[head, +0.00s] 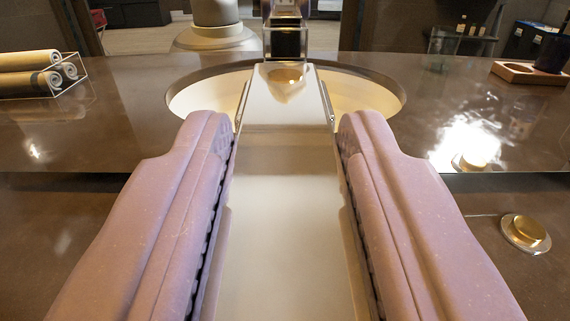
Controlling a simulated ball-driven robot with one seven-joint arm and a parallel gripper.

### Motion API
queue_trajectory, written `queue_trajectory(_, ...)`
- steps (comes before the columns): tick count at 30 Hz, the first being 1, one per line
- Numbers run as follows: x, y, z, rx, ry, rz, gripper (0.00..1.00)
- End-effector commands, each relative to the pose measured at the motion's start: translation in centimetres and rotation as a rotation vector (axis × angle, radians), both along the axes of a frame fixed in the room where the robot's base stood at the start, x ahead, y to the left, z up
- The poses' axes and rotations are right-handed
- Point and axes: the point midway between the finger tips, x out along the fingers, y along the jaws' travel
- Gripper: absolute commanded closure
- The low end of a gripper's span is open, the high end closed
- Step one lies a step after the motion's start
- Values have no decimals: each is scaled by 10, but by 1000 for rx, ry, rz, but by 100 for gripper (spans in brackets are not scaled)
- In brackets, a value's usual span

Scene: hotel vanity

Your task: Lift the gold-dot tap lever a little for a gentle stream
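A chrome tap lever or body (283,190) runs up the middle of the head view as a long, shiny, tapering slab. A small gold-toned patch (285,76) shows near its far end; I cannot tell if it is the gold dot or a reflection. My gripper (287,122) has its two mauve fingers spread, one on each side of the slab. Their dark ribbed inner faces are turned to its sides. Narrow gaps seem to remain at the tips, but contact further down is not clear. The near end of the tap is out of view.
A round gold knob on a chrome base (525,230) stands on the brown counter (60,240) at right. The mirror (110,130) behind reflects the pale basin (370,93), rolled towels (30,72) at left and a wooden tray (525,75) at right.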

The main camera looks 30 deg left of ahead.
Motion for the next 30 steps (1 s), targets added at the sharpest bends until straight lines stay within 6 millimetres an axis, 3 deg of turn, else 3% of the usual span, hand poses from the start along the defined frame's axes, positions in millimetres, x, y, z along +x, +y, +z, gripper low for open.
queue_trajectory(2,0,0,0,0,0,-1,100)
queue_trajectory(17,2,1,16,2,-7,0,100)
queue_trajectory(18,2,1,16,3,-8,0,61)
queue_trajectory(21,2,1,16,2,-6,0,40)
queue_trajectory(30,0,0,14,0,-2,-1,40)
